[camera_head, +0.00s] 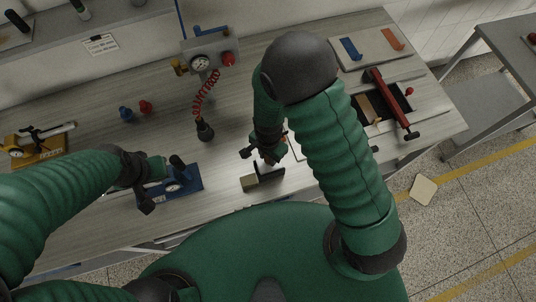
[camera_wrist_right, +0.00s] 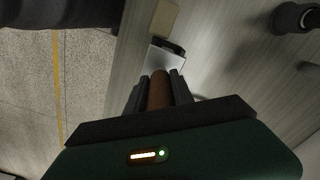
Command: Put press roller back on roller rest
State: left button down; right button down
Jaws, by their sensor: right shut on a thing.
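My right gripper (camera_wrist_right: 160,92) is shut on the brown handle (camera_wrist_right: 160,90) of the press roller. Past the fingertips, in the right wrist view, I see its pale metal part (camera_wrist_right: 164,58) and a dark end (camera_wrist_right: 170,46). In the head view, my right gripper (camera_head: 262,155) is over the table's front middle, with a dark part (camera_head: 268,170) just below it. A tan block (camera_head: 249,182) sits close beside this part; I cannot tell whether they touch or if it is the roller rest. My left gripper (camera_head: 160,184) appears open beside a blue-based device (camera_head: 183,184).
A gauge unit (camera_head: 204,62) with a coiled red hose stands behind. A red-handled tool (camera_head: 390,103) crosses a dark tray at the right. Small blue (camera_head: 125,113) and red (camera_head: 146,107) pieces stand at centre left. The table's front edge is close to both grippers.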

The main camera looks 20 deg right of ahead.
jog(key=shift+f+b, duration=0.7)
jog(key=shift+f, duration=0.3)
jog(key=c, duration=1)
grip_release()
jog(key=shift+r, duration=0.15)
notch_tip(320, 180, up, 16)
jog(key=shift+f, duration=0.2)
jog(key=shift+r, duration=0.45)
jog(key=shift+f, duration=0.1)
